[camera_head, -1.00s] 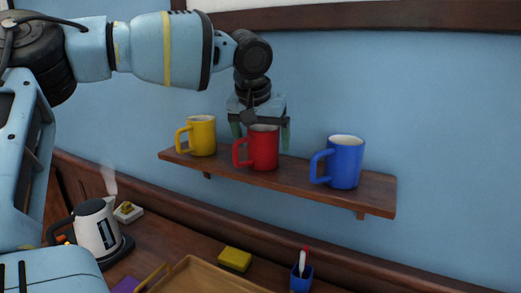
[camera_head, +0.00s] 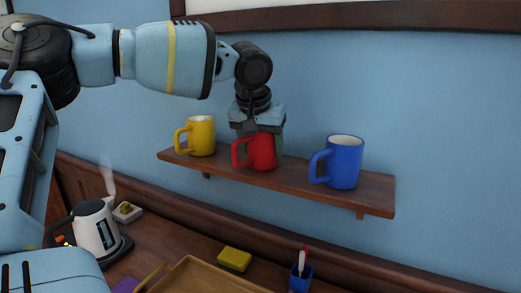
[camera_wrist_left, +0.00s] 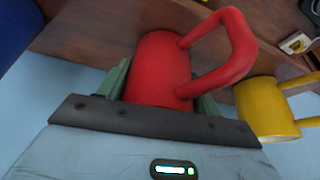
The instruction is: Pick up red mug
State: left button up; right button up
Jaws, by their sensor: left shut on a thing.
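The red mug (camera_head: 263,152) stands upright on the wooden wall shelf (camera_head: 302,184), between a yellow mug (camera_head: 203,136) and a blue mug (camera_head: 345,163). Its handle points left in the head view. My left gripper (camera_head: 262,138) comes down from above and is shut on the red mug, with its fingers on either side of the body. In the left wrist view the red mug (camera_wrist_left: 160,70) lies between the two green fingers, and its handle sticks out to the upper right. The mug's rim is hidden by the gripper. My right gripper is not in view.
The yellow mug is close on the left of the gripper; the blue mug is farther right. Below are a kettle (camera_head: 97,228) giving off steam, a yellow sponge-like block (camera_head: 235,259), a wooden tray (camera_head: 190,270) and a blue pen cup (camera_head: 301,278).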

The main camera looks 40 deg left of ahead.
pick_arm(q)
jog(key=shift+r, duration=0.15)
jog(key=shift+r, duration=0.45)
jog(key=shift+a+v, duration=0.2)
jog(key=shift+v, duration=1.05)
jog(key=s+a, duration=0.2)
jog(key=s, duration=0.5)
jog(key=s+a+r, duration=0.1)
jog(key=s+a, duration=0.1)
jog(key=s, duration=0.5)
jog(key=shift+s+r+p, duration=0.3)
jog(key=shift+p, duration=0.1)
